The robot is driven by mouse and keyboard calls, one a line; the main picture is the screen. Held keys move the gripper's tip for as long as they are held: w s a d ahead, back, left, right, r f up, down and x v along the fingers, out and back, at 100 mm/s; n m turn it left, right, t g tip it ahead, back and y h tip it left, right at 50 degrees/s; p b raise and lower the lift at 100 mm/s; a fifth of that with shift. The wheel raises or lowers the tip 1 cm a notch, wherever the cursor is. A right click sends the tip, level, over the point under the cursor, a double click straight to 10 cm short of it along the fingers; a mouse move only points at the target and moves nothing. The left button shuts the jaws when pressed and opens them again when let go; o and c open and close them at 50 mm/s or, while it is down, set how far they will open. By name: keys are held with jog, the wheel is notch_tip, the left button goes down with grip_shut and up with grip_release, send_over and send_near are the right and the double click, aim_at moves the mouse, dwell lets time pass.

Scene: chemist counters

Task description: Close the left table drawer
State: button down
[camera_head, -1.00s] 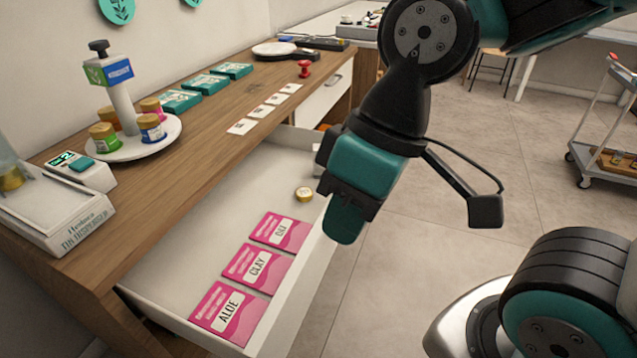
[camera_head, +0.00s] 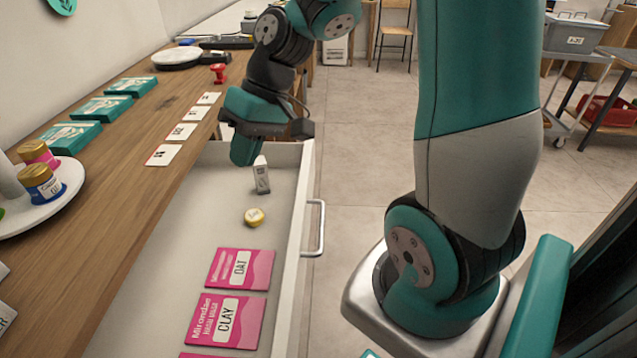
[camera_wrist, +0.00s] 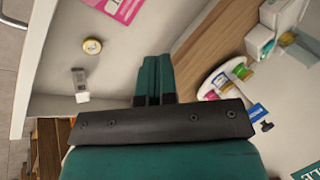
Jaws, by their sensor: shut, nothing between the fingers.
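The white table drawer (camera_head: 299,245) is pulled out from under the wooden counter (camera_head: 168,105). It has a metal bar handle (camera_head: 320,228) on its front. Inside lie pink packets marked OAT (camera_head: 240,268) and CLAY (camera_head: 224,320), a small yellow-lidded jar (camera_head: 254,216) and a small grey-white box (camera_head: 261,176). My gripper (camera_head: 243,152) is shut and empty. In the head view it appears over the far end of the drawer, near the counter edge. In the wrist view my gripper fingers (camera_wrist: 155,80) show over the drawer interior, apart from the jar (camera_wrist: 92,46) and box (camera_wrist: 80,84).
On the counter are several teal boxes (camera_head: 72,136), white cards (camera_head: 163,155), a red stamp (camera_head: 218,73) and a round white tray with jars (camera_head: 65,200). A trolley with a grey bin (camera_head: 572,35) stands far right. The floor (camera_head: 365,150) beside the drawer is clear.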

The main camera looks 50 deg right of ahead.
jog(key=w+d+f+m+t+y, duration=0.1)
jog(key=w+d+f+m, duration=0.15)
jog(key=d, duration=0.45)
jog(key=w+d+f+m+t, duration=0.1)
jog(key=d+f+m, duration=0.1)
jog(key=d+f, duration=0.3)
jog(key=s+d+f+m+t+b, duration=0.1)
jog(key=s+d+f+m+t, duration=0.25)
jog(key=d, duration=0.65)
jog(key=s+d+f+m+t+b, duration=0.1)
jog(key=s+d+f+m, duration=0.25)
jog(key=d+f, duration=0.45)
jog(key=w+r+x, duration=0.1)
jog(key=w+x, duration=0.1)
jog(key=x, duration=0.9)
jog(key=shift+r+h, duration=0.35)
jog(key=shift+h, duration=0.05)
jog(key=shift+n, duration=0.25)
